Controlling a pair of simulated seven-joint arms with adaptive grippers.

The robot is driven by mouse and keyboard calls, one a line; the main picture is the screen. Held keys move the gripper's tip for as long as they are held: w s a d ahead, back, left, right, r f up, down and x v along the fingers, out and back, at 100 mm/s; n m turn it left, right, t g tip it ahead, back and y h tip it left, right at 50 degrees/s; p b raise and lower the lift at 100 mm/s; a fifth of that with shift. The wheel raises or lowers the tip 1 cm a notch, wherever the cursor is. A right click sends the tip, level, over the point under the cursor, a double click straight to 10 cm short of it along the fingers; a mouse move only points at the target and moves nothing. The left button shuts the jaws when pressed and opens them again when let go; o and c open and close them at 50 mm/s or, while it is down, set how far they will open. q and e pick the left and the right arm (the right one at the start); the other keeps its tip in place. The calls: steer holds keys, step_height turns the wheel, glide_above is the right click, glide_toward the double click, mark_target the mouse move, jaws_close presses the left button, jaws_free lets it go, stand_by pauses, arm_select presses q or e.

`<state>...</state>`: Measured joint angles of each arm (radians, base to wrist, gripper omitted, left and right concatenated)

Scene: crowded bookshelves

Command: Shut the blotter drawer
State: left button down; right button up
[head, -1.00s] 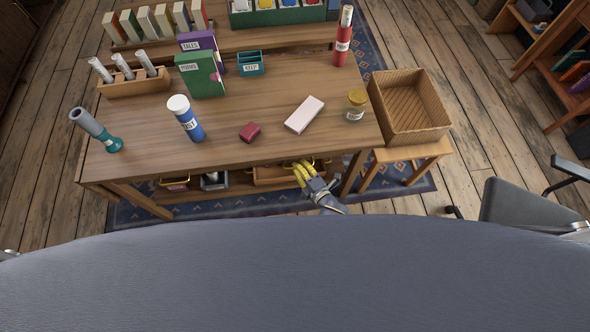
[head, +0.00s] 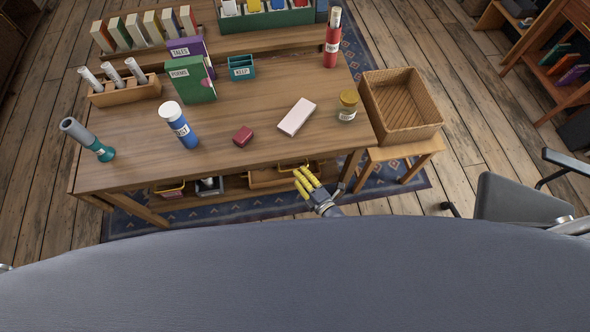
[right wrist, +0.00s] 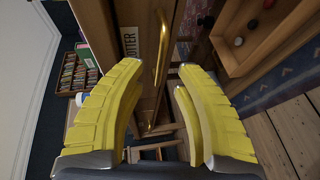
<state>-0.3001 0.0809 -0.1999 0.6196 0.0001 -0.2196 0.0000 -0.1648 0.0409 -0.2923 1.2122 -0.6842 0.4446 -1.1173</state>
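The blotter drawer's wooden front (right wrist: 118,18) shows in the right wrist view, with a partly cut-off label ending in "OTTER" (right wrist: 130,40) and a long brass handle (right wrist: 161,50). My right gripper (right wrist: 180,75) is open and empty, its yellow fingers spread to either side of the handle's line and apart from it. In the head view my right gripper (head: 306,180) is just in front of the desk's front edge, below the top. The tabletop hides most of the drawer there, so I cannot tell how far out it is. My left gripper is not in view.
A wicker basket (head: 402,105) stands on a stool at right. A chair (head: 515,198) is at far right.

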steer(key=v, duration=0.7)
steer(key=shift+s, duration=0.1)
stand_by(0.4)
steer(key=s+d+f+m+g+h, duration=0.25)
steer(key=s+f+m, duration=0.2)
steer(key=f, duration=0.25)
steer(key=s+d+f+m+g+h, duration=0.1)
steer(key=s+d+f+m+g, duration=0.1)
steer(key=s+d+f+m, duration=0.45)
steer(key=s+d+f+m+g+h, duration=0.1)
steer(key=s+f+m+g+h, duration=0.15)
steer(key=f, duration=0.65)
steer(key=s+d+f+m+g, duration=0.1)
steer(key=s+d+f+m, duration=0.1)
steer(key=s, duration=0.5)
steer(key=s+d+f+m+g+h, duration=0.1)
steer(key=s+f, duration=0.3)
steer(key=s, duration=0.4)
steer(key=s+d+f+m+g, duration=0.2)
steer(key=s+d+f+g, duration=0.1)
steer(key=s, duration=0.4)
steer(key=shift+s+d+f+m+h, duration=0.2)
steer(key=shift+d+f+m+h, duration=0.1)
steer(key=shift+d+f+m, duration=0.1)
